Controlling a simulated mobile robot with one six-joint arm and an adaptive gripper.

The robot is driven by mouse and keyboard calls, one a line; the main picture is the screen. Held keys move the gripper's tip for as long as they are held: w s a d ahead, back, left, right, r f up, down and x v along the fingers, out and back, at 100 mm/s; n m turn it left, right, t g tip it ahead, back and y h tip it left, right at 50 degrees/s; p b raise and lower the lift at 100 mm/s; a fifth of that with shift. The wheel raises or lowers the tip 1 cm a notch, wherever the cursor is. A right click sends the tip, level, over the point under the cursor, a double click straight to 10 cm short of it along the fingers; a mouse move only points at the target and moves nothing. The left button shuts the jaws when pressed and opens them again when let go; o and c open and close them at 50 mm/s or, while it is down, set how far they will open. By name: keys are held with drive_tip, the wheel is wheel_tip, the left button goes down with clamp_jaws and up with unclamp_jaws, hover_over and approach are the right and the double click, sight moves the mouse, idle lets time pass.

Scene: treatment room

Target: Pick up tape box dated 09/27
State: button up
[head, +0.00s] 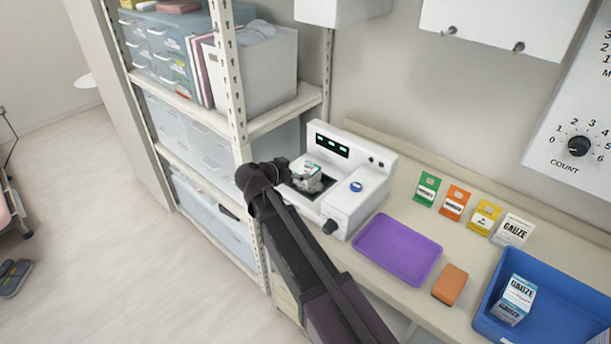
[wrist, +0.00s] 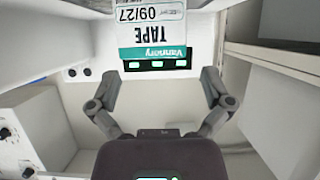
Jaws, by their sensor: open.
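The tape box shows in the wrist view (wrist: 152,30), white with a teal band, its upside-down label reading TAPE and 09/27. It is at the top centre, cut off by the frame edge, in front of a white device's green-lit display. In the head view the small white and teal box (head: 308,168) is at the recess of the white device (head: 352,190). My gripper (wrist: 158,82) is open, with its two dark fingers apart to the left and right below the box. In the head view my gripper is at the recess, partly hidden and too small to make out.
A purple tray (head: 397,250) and an orange block (head: 450,284) lie on the counter right of the device. Several packets stand behind them. A blue bin (head: 565,318) holds a gauze box (head: 514,299). A metal shelf (head: 285,108) stands close on the left.

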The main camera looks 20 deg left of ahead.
sight(303, 170)
drive_tip(key=shift+b+x, duration=1)
drive_tip(key=shift+x, duration=1)
drive_tip(key=shift+w+d+f, duration=0.3)
drive_tip(key=shift+w, duration=0.1)
drive_tip(key=c, duration=1)
